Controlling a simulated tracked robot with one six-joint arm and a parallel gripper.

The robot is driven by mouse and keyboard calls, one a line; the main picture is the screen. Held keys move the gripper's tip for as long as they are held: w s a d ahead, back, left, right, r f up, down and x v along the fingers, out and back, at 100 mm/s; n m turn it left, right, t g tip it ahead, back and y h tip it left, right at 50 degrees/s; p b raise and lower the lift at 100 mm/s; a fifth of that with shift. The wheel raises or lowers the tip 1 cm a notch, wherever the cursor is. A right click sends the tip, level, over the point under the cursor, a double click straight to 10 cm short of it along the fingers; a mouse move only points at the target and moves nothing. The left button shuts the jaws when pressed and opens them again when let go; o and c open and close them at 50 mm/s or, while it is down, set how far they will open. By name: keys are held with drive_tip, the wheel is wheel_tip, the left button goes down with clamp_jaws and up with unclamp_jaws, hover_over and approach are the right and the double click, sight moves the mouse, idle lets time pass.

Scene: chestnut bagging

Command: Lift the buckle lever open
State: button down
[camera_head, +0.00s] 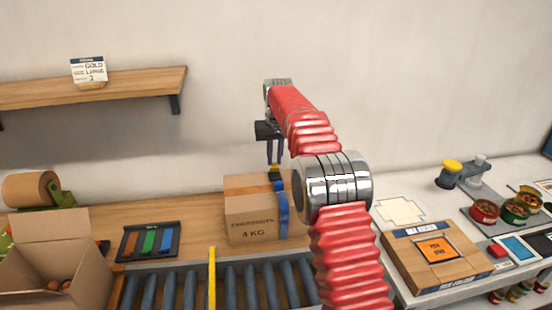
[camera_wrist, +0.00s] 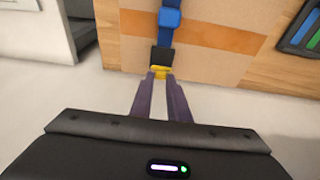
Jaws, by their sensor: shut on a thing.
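A closed cardboard box (camera_head: 250,218) marked 4 KG stands on the wooden bench behind the rollers. A blue strap (camera_head: 282,215) runs over its right part and down its front. In the wrist view the strap (camera_wrist: 168,38) ends at a dark buckle (camera_wrist: 162,58) with a yellow lever (camera_wrist: 159,71) at its lower edge. My gripper (camera_head: 275,165) points down at the box's top by the strap. In the wrist view my gripper's fingertips (camera_wrist: 160,76) are close together on the yellow lever. The lever's exact angle is hard to tell.
A roller conveyor (camera_head: 240,285) with a yellow upright bar (camera_head: 212,278) lies in front of the box. An open carton (camera_head: 55,262) and a tray of coloured strips (camera_head: 148,241) stand left. A shelf (camera_head: 130,84) hangs above left.

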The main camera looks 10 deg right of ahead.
drive_tip(key=shift+d+f, duration=0.2)
drive_tip(key=shift+d, duration=0.2)
drive_tip(key=c, duration=2)
unclamp_jaws()
drive_tip(key=o, duration=0.3)
drive_tip(key=shift+a, duration=0.15)
drive_tip(key=shift+r, duration=0.1)
drive_tip(key=shift+a, duration=0.1)
drive_tip(key=shift+r, duration=0.15)
drive_tip(key=v, duration=1.3)
drive_tip(key=shift+r, duration=0.15)
